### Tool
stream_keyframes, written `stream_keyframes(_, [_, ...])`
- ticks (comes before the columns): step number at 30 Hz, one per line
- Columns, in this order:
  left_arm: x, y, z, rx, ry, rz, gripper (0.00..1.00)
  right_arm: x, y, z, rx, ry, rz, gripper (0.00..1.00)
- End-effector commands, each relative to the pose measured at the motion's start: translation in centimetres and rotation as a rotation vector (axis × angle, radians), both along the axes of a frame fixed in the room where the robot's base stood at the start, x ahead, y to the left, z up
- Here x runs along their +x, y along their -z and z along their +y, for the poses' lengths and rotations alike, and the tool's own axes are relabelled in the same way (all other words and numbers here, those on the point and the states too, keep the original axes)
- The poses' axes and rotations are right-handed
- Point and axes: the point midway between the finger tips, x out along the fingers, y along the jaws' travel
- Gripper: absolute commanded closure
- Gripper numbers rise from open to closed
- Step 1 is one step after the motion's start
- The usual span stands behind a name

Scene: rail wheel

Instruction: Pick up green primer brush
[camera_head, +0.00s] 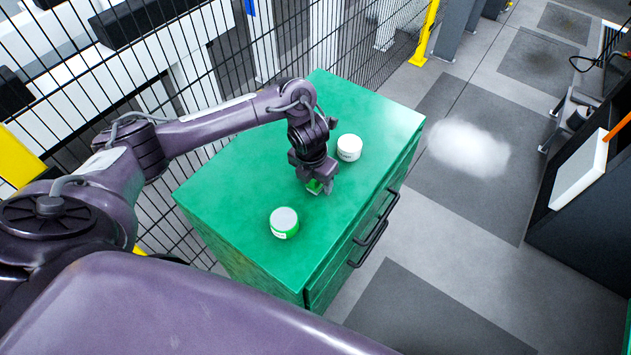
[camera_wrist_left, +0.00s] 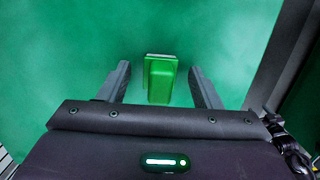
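The green primer brush (camera_wrist_left: 160,80) shows in the left wrist view as a bright green block with a pale strip along its far edge. It is between the two fingers of my left gripper (camera_wrist_left: 160,88), with a gap to each finger. In the head view the brush (camera_head: 315,187) is a small green patch under my left gripper (camera_head: 318,184), mostly hidden by it. The left gripper is open and points down, close over the top of the green cabinet (camera_head: 235,185). My right gripper is in neither view.
A white tub with a green band (camera_head: 284,222) stands nearer on the cabinet top, and a white tub (camera_head: 349,148) stands just right of the gripper. A black mesh fence (camera_head: 270,50) runs behind the cabinet. Open floor (camera_head: 465,240) lies to the right.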

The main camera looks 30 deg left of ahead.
Motion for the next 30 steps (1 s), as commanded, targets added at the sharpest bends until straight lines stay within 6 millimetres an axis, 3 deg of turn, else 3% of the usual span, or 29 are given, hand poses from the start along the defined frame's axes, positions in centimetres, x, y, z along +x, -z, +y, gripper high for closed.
stream_keyframes(1, [0.0,0.0,0.0,0.0,0.0,0.0,0.47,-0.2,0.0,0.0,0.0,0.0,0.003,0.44])
stream_keyframes(11, [0.0,0.0,0.0,0.0,0.0,0.0,0.9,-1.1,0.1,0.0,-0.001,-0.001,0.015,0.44])
stream_keyframes(23, [0.1,-0.9,0.0,-0.002,-0.001,-0.003,0.9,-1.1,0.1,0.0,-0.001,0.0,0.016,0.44])
stream_keyframes(28, [0.2,-3.3,0.0,0.0,0.001,-0.006,0.9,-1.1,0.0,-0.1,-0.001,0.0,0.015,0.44])
stream_keyframes(30, [0.3,-5.5,0.1,0.002,0.002,-0.008,0.9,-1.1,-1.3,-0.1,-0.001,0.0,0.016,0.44])
